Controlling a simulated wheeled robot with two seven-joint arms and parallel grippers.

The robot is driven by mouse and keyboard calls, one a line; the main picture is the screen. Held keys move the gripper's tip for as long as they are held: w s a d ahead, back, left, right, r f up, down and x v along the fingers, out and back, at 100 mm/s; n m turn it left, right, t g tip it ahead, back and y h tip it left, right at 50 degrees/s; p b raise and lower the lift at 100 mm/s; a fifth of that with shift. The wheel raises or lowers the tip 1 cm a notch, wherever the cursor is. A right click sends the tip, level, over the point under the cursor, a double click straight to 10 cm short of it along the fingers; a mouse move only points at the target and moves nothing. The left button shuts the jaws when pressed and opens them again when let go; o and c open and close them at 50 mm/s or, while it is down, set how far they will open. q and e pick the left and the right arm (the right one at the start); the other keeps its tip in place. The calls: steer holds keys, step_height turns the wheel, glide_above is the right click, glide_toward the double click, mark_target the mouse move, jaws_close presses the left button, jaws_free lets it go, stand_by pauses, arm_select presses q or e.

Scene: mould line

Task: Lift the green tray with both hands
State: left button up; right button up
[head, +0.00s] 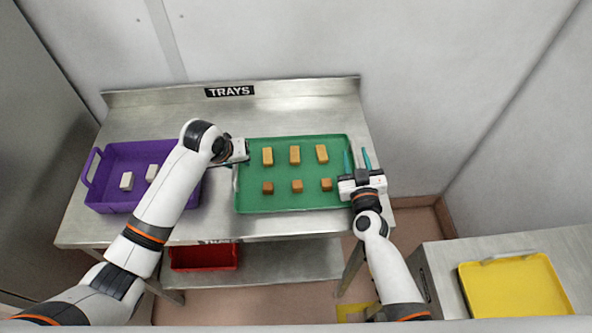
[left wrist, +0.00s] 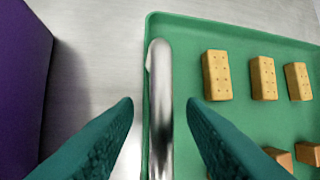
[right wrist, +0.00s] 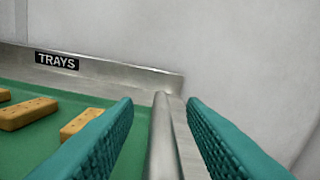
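The green tray (head: 290,173) lies on the steel table, with tan biscuit blocks in a back row and brown blocks in a front row. In the left wrist view its left metal handle (left wrist: 160,100) runs between the fingers of my left gripper (left wrist: 160,115), which is open and not touching it. In the head view my left gripper (head: 243,150) is at the tray's left edge. My right gripper (head: 359,160) is open at the tray's right edge. In the right wrist view the right metal handle (right wrist: 165,140) lies between the fingers of my right gripper (right wrist: 160,115).
A purple tray (head: 115,195) with pale blocks stands left on the table (head: 150,118). A red tray (head: 203,258) is on the lower shelf. A yellow tray (head: 515,290) lies on a side table at lower right. The raised back rim carries a TRAYS sign (head: 229,91).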

arm_select(q)
jaws_close()
arm_select(e)
jaws_close()
arm_select(q)
steer(key=shift+r, duration=0.25)
arm_select(e)
steer(key=shift+r, duration=0.2)
